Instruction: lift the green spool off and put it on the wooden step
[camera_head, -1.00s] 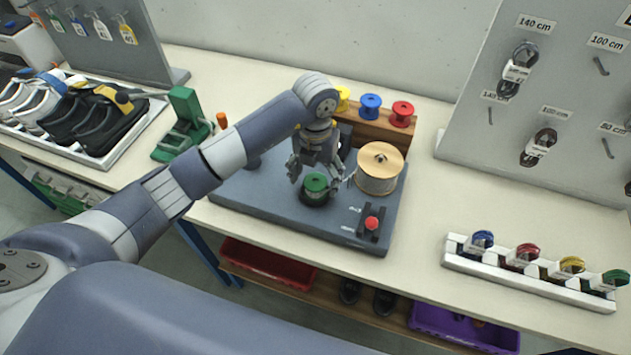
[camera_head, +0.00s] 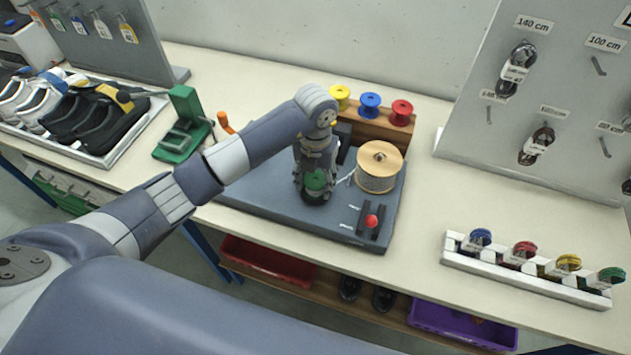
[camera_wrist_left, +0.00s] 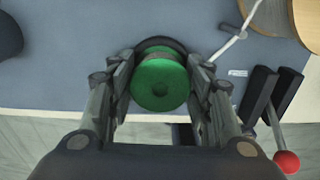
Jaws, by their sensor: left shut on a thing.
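The green spool (camera_head: 316,180) sits low over a dark round seat on the grey machine base (camera_head: 270,203). It also shows in the left wrist view (camera_wrist_left: 160,80), between the two fingers. My left gripper (camera_head: 315,186) is shut on the green spool, with a finger on either side; it also shows in the left wrist view (camera_wrist_left: 160,92). The wooden step (camera_head: 384,126) stands behind the base and carries a yellow spool (camera_head: 341,96), a blue spool (camera_head: 370,105) and a red spool (camera_head: 402,111). My right gripper is not in view.
A large cord reel (camera_head: 379,166) stands close right of my left gripper. A lever with a red knob (camera_head: 371,221) is at the base's front right. A green device (camera_head: 184,125) stands left. A white rack of coloured coils (camera_head: 530,268) lies right.

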